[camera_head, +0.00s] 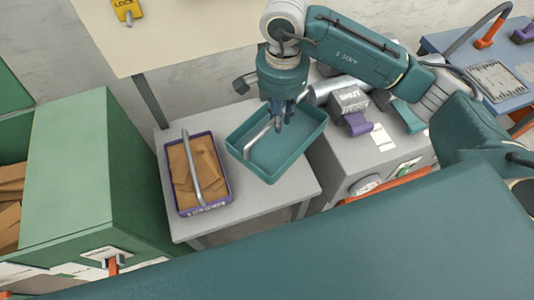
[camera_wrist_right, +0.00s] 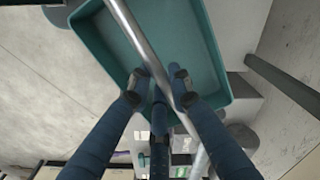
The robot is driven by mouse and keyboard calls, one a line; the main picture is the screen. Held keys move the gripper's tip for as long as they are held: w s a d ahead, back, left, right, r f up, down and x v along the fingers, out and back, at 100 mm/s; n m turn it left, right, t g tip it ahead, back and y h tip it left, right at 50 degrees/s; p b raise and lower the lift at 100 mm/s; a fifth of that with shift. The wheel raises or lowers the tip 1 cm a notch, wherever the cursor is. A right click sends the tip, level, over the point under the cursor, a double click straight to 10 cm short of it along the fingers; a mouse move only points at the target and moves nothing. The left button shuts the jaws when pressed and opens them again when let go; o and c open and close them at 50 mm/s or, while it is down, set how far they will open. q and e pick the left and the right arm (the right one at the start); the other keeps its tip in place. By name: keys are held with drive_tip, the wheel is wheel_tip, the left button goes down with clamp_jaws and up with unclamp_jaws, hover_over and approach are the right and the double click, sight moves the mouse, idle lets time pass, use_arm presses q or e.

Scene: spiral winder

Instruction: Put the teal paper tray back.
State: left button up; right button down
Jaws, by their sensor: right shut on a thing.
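The teal paper tray (camera_head: 285,160) is an empty, shallow rectangular tray with a grey bar handle (camera_head: 258,135) across it. My right gripper (camera_head: 280,124) is over the tray and shut on its handle. In the right wrist view my fingers (camera_wrist_right: 160,88) sit either side of the bar, with the teal tray (camera_wrist_right: 190,35) behind it. The tray appears over the right part of a grey side table (camera_head: 240,217); whether it touches the top cannot be told. My left gripper is not in view.
A purple tray (camera_head: 182,208) of brown paper pieces, also with a bar handle, stands on the table's left part. A green cabinet (camera_head: 85,170) is at left. A grey machine (camera_head: 350,165) with a purple lever stands close at right. A yellow lock tag (camera_head: 127,10) lies on the upper board.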

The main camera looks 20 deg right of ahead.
drive_tip(key=w+a+r+m, duration=0.2)
drive_tip(key=w+r+m, duration=0.2)
drive_tip(key=r+m, duration=0.15)
drive_tip(key=p, duration=0.4)
approach(267, 139)
drive_tip(key=w+f, duration=0.1)
drive_tip(key=f, duration=0.4)
drive_tip(key=w+d+f, duration=0.1)
drive_tip(key=f, duration=0.2)
drive_tip(key=shift+w+f, duration=0.3)
wheel_tip(267, 139, down, 5)
drive_tip(key=shift+p, duration=0.7)
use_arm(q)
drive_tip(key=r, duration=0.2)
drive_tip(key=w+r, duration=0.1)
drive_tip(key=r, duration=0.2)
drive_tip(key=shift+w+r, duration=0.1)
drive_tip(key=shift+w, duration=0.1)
use_arm(e)
drive_tip(key=shift+f, duration=0.1)
drive_tip(key=shift+f+b, duration=0.1)
drive_tip(key=shift+b, duration=0.2)
drive_tip(key=c, duration=1.6)
unclamp_jaws()
